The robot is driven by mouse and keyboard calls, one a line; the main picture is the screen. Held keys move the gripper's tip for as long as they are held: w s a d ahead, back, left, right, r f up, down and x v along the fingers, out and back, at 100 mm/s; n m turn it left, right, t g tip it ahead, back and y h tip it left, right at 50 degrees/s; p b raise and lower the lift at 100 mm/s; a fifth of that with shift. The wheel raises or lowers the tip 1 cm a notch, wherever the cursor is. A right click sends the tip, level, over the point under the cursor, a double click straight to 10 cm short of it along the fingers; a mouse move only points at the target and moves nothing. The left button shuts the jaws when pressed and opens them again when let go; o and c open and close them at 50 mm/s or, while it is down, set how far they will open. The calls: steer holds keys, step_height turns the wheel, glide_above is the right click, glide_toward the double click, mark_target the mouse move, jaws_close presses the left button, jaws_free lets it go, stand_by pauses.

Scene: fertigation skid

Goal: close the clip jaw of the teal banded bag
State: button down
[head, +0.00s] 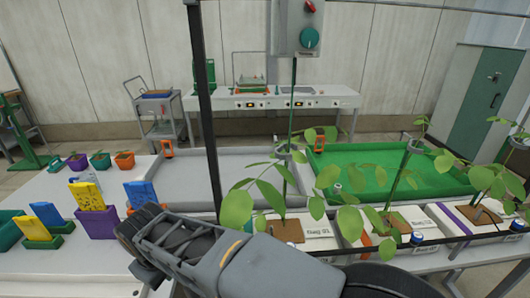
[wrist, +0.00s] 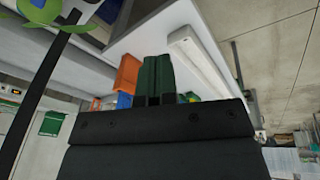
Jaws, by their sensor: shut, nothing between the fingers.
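My gripper (wrist: 158,64) shows in the wrist view as two dark green fingers side by side above the black palm, shut with nothing between them. In the head view my dark arm crosses the bottom middle and hides part of the bags' bench. White labelled plant bags lie there in a row: one (head: 322,228) is just right of my arm, and another (head: 441,219) is further right. I cannot pick out a teal band on any of them, so I cannot tell which is the teal banded bag. Its clip jaw cannot be made out.
Leafy plants rise from the bags, and a dark post (head: 205,110) stands in front. A green tray (head: 395,165) and a grey tray (head: 190,180) lie behind. Colourful packets, such as a yellow one (head: 88,195), stand at left. The wrist view shows an orange block (wrist: 128,74).

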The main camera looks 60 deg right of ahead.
steer(key=w+d+r+n+g+h+p, duration=0.1)
steer(key=w+d+r+n+g+h, duration=0.1)
steer(key=d, duration=0.6)
steer(key=w+d+r+n+g+h+p, duration=0.2)
steer(key=d+r+n+g+h, duration=0.1)
steer(key=d+r+g, duration=0.3)
steer(key=w+d+r+n+g+h+p, duration=0.1)
steer(key=w+d+r+n+g+h, duration=0.1)
steer(key=d+r+g+h, duration=0.2)
steer(key=d+r+g, duration=0.1)
steer(key=d+r, duration=0.2)
steer(key=d, duration=0.5)
steer(key=shift+d+r+n, duration=0.2)
steer(key=shift+r+n, duration=0.1)
steer(key=shift+r, duration=0.1)
steer(key=r+p+x, duration=0.1)
steer(key=p+x, duration=0.1)
steer(key=x, duration=1.1)
steer(key=shift+s+d, duration=0.25)
steer(key=shift+d, duration=0.2)
